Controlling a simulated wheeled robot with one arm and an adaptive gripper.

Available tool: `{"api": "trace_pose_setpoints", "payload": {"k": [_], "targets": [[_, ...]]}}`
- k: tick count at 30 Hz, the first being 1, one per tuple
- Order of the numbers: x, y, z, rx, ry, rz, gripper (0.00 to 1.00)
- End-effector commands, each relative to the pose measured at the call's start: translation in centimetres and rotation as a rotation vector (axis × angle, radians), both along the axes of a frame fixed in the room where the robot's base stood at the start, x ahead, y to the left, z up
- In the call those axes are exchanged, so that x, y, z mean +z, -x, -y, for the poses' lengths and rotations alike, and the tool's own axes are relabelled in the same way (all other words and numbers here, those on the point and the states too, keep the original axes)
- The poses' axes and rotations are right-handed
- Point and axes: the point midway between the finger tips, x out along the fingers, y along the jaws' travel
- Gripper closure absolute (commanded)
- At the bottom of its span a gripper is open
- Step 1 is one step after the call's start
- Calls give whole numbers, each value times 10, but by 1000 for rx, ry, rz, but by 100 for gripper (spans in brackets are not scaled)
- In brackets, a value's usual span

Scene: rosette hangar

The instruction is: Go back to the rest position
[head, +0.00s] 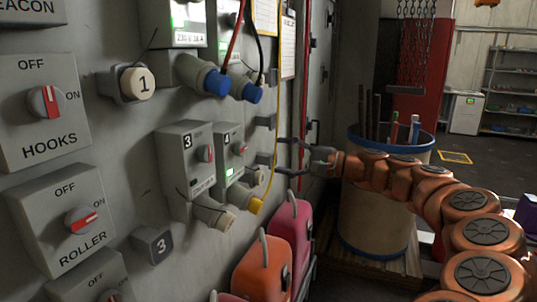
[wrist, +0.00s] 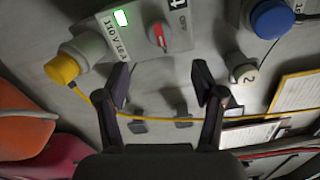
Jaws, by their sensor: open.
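My gripper (head: 279,156) is at the end of my orange arm in the head view. Its two fingers point left at the grey wall panel. In the wrist view my gripper (wrist: 161,83) is open, with nothing between its fingers. A yellow cable (wrist: 170,118) runs across behind the fingers. It comes from a yellow plug (wrist: 62,69) in a grey socket box. I cannot tell how far the fingertips are from the wall.
The wall carries a HOOKS switch (head: 47,103), a ROLLER switch (head: 78,222), blue plugs (head: 215,81) and grey pegs. Orange and pink cases (head: 263,270) stand below. A blue-rimmed drum (head: 372,215) on a pallet stands behind my arm. Shelves (head: 511,85) are far right.

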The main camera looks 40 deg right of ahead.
Motion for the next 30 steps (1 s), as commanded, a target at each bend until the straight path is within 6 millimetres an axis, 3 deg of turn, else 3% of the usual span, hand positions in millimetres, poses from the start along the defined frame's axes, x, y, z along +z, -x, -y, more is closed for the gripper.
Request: {"api": "trace_pose_setpoints", "payload": {"k": [6, 23, 26, 29, 30], "targets": [[0, 12, 7, 0, -1, -1, 32], [0, 13, 7, 1, 0, -1, 32], [1, 11, -2, 19, 15, -5, 32], [3, 8, -33, 77, 62, -19, 32], [3, 7, -52, 114, 90, -29, 32]]}}
